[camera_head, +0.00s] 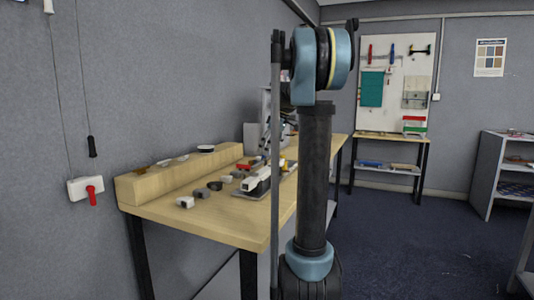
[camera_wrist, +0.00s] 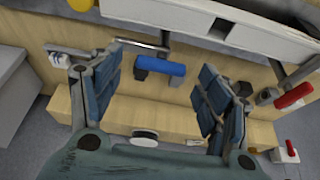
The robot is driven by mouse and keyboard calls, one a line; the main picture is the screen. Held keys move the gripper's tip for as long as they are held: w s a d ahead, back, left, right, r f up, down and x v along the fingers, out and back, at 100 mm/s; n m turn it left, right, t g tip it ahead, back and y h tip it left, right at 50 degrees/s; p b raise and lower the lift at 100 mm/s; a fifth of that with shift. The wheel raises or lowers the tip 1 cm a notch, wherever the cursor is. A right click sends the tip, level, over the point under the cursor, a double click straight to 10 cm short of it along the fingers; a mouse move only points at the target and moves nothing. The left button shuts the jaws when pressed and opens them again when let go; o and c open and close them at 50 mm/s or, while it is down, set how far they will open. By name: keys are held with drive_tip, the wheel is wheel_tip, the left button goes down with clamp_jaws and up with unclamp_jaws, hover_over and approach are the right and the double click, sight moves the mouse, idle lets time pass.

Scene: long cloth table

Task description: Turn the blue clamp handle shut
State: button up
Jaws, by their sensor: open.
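My gripper (camera_wrist: 158,62) is open, with one finger to the left and one to the right of the handle. Both fingers look apart from it, though their height above it is hard to judge. In the head view my arm stands in front of the bench, and I cannot make out the blue handle or my gripper there.
A red handle (camera_wrist: 294,95) sits right of my right finger. A long white-grey part (camera_wrist: 225,25) crosses the top of the wrist view. In the head view, several small parts lie along the bench (camera_head: 232,221), with a raised wooden ledge (camera_head: 165,182) behind them.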

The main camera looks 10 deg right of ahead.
drive_tip(key=shift+w+a+f, duration=0.15)
drive_tip(key=shift+a+f, duration=0.1)
drive_tip(key=shift+f, duration=0.4)
drive_tip(key=shift+c, duration=0.6)
drive_tip(key=c, duration=0.9)
drive_tip(key=shift+c, duration=0.2)
